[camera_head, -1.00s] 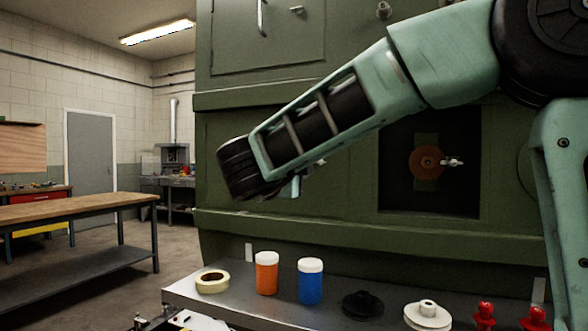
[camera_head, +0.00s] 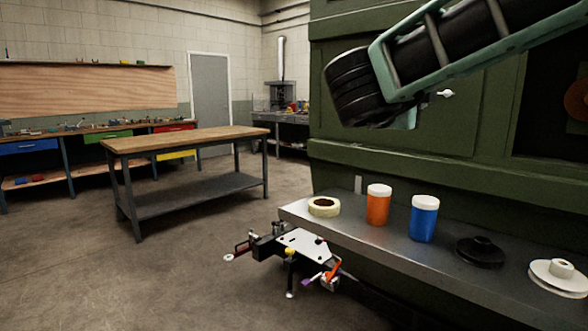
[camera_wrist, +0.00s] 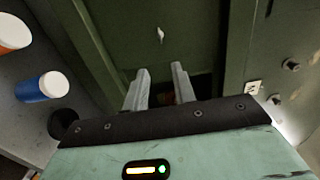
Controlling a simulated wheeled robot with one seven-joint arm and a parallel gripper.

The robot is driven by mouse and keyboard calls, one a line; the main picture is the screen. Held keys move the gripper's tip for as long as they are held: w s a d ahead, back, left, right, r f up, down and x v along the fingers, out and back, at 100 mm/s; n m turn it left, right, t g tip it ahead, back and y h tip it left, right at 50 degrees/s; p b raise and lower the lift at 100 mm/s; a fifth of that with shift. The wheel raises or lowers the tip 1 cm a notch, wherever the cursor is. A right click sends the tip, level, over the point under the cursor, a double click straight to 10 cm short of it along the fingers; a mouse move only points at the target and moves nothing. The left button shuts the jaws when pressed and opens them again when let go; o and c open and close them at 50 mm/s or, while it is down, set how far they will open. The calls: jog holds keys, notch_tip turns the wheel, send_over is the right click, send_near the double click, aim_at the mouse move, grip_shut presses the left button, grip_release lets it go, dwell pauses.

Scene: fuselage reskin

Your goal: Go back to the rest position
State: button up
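My arm reaches across the upper right of the head view, in front of the green fuselage panel (camera_head: 440,130). Its gripper end is not clear there. In the wrist view my gripper (camera_wrist: 158,82) shows two pale fingers, apart, with nothing seen between them. They point toward the green panel. A small light handle (camera_wrist: 160,35) on the panel lies beyond the fingertips. It also shows in the head view (camera_head: 446,93).
A grey shelf (camera_head: 340,222) along the panel holds a tape roll (camera_head: 323,207), an orange jar (camera_head: 377,208), a blue jar (camera_head: 423,221), a black spool (camera_head: 481,252) and a white spool (camera_head: 560,275). A wooden-topped workbench (camera_head: 185,139) stands left, with open floor before it.

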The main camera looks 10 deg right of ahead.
jog(key=w+a+n+t+y+p, duration=0.3)
jog(key=a+n+t+y, duration=0.3)
jog(key=a+n+y, duration=0.35)
jog(key=s+a+f+n+g+y+p, duration=0.4)
jog(key=a+f+n+y, duration=0.45)
jog(key=a+n, duration=0.45)
jog(key=s+a+f+n+g+y, duration=0.25)
jog(key=s+f+n+g, duration=0.4)
jog(key=s, duration=0.35)
jog(key=s+d+f+n+g+h+p, duration=0.1)
jog(key=s+d+f+n+g+h, duration=0.2)
jog(key=s, duration=0.5)
jog(key=s+d+f+n+g+h+p, duration=0.2)
jog(key=s+d+f+n+g+h, duration=0.1)
jog(key=s, duration=0.6)
jog(key=d+f+g, duration=0.1)
jog(key=d+f, duration=0.1)
jog(key=d, duration=0.1)
jog(key=shift+d+f+n, duration=0.15)
jog(key=shift+d+n, duration=0.2)
jog(key=shift+n, duration=0.05)
